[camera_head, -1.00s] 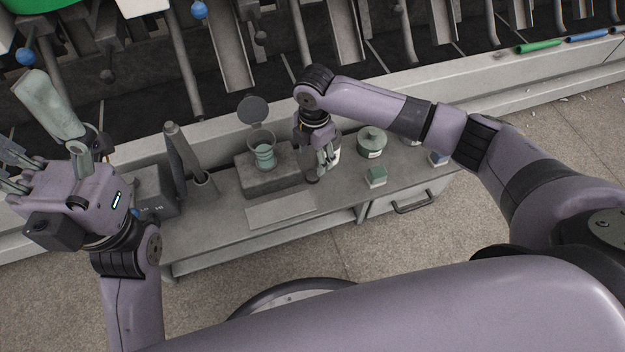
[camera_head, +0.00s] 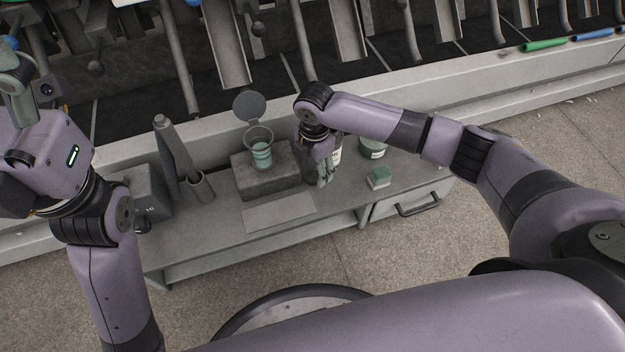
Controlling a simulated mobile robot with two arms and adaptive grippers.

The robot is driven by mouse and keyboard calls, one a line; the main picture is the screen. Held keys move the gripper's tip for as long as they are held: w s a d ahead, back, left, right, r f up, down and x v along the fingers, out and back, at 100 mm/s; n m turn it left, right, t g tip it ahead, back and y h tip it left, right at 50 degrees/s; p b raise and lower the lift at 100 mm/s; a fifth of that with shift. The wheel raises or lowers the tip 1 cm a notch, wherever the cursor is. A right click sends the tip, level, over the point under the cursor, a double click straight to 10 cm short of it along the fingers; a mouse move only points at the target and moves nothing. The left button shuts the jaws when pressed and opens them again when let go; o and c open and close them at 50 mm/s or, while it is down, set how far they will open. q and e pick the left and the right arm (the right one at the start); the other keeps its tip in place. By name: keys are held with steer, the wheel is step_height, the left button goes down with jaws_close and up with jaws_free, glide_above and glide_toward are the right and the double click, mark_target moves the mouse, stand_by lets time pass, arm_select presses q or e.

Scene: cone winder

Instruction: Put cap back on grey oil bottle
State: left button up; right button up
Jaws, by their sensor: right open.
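My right gripper (camera_head: 326,183) is open, pointing down low over the bench, beside a bottle with a pale label (camera_head: 336,150) that it partly covers. I cannot tell whether they touch. A dark round thing (camera_head: 310,178) stands just left of the fingers, too hidden to name. My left gripper (camera_head: 18,105) is at the far left edge, with its fingers cut off or hidden. A grey-green rounded body (camera_head: 20,78) shows at it, possibly the grey oil bottle. I cannot tell how it is held. No cap can be made out with certainty.
A clear cup with green content (camera_head: 262,155) stands on a grey block (camera_head: 250,182), a dark disc (camera_head: 250,107) behind it. Machinery lies behind.

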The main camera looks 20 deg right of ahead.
step_height(320, 180, down, 2)
steer(key=shift+f+b, duration=0.1)
steer(key=shift+b, duration=0.3)
steer(key=shift+c, duration=0.6)
steer(key=c, duration=0.6)
